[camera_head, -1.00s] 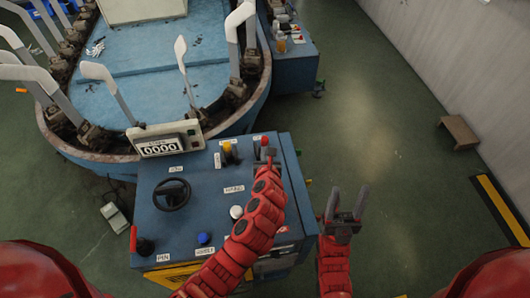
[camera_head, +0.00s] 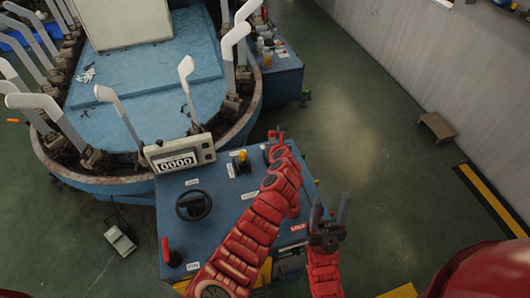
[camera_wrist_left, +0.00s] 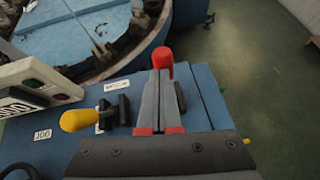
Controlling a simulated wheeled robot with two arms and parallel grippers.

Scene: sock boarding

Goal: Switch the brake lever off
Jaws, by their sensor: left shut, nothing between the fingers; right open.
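The blue control panel (camera_head: 225,225) carries a lever with a red knob (camera_wrist_left: 163,58) and, left of it, a lever with a yellow knob (camera_wrist_left: 80,120). The yellow one also shows in the head view (camera_head: 242,157). I cannot read which label names the brake lever. My left gripper (camera_head: 277,134) is shut and empty at the panel's back right corner. In the left wrist view its fingers (camera_wrist_left: 163,82) lie in line with the red knob, covering its stem; contact is unclear. My right gripper (camera_head: 330,215) is open and empty, right of the panel.
Another red-handled lever (camera_head: 171,255) stands at the panel's front left, below a black handwheel (camera_head: 194,205). A counter box (camera_head: 180,155) sits at the back. Beyond is the boarding machine (camera_head: 150,108) with upright white forms.

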